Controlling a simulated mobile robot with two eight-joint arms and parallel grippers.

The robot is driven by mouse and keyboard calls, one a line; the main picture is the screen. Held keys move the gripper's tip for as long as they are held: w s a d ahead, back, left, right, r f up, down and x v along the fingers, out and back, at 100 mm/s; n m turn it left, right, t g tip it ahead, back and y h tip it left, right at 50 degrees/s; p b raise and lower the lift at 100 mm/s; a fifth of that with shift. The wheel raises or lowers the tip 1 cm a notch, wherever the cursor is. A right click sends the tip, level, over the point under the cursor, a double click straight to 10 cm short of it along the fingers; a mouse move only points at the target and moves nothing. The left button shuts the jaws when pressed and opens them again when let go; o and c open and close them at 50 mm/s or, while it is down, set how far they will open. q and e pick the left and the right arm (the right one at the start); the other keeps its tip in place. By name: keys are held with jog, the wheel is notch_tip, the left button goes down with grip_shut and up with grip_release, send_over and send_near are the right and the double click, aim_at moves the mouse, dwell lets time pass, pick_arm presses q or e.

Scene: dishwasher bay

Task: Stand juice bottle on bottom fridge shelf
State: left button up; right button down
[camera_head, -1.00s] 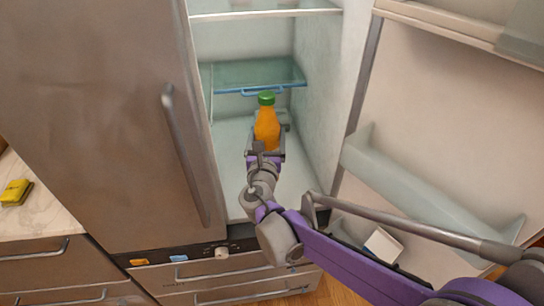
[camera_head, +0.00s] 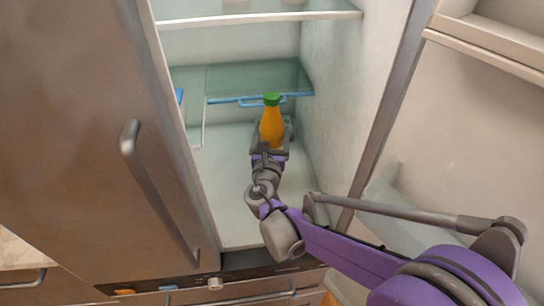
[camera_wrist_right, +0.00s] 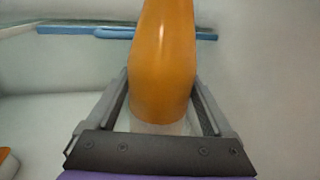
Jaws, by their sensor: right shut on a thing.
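The juice bottle (camera_head: 271,126) is orange with a green cap and stands upright inside the open fridge. My right gripper (camera_head: 271,140) is shut on it from the front, low on its body. In the right wrist view the bottle (camera_wrist_right: 162,65) rises between the two grey fingers of the gripper (camera_wrist_right: 162,105). The bottom fridge shelf (camera_head: 235,205) is the pale floor below and around it. I cannot tell whether the bottle's base touches that shelf. My left gripper is not in view.
A glass shelf (camera_head: 245,78) with blue trim lies behind and above the bottle. The fridge's right wall (camera_head: 335,110) is close to my arm. The open door stands right, and a closed steel door with a handle (camera_head: 160,195) stands left.

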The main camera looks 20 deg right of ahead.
aim_at(272, 148)
jog(key=shift+f+b, duration=0.45)
jog(key=shift+f, duration=2.55)
grip_release()
